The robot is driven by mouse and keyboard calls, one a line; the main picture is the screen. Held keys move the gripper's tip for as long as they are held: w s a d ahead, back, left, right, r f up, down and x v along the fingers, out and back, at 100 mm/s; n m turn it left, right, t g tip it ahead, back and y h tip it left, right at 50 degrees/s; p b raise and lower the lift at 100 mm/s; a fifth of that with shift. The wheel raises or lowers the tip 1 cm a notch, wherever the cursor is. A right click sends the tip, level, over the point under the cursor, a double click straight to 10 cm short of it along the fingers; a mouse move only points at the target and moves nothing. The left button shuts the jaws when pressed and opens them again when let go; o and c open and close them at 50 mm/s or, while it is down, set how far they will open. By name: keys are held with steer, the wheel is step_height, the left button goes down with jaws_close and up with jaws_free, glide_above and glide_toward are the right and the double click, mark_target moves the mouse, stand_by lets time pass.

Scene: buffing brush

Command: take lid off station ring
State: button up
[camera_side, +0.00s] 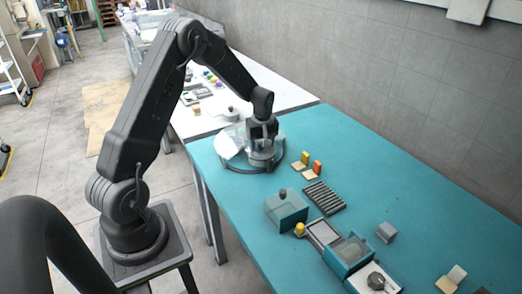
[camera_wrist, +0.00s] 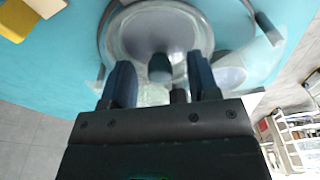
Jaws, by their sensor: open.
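A clear, round lid (camera_wrist: 158,25) with a dark knob (camera_wrist: 159,67) shows at the top of the wrist view. It lies within a dark station ring (camera_wrist: 105,28), which also shows in the side view (camera_side: 233,169) at the far left of the teal table. My gripper (camera_wrist: 160,84) is open, with one dark finger on each side of the knob. I cannot tell whether the fingers touch it. In the side view my gripper (camera_side: 263,135) is over the ring and hides part of the lid.
Yellow (camera_side: 305,157) and orange (camera_side: 317,167) pieces on tan blocks stand right of the ring. Nearer are a teal box (camera_side: 286,212) with a dark knob and a dark slatted rack (camera_side: 324,198).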

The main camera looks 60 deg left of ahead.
steer(key=c, duration=1)
steer(key=shift+r, duration=0.1)
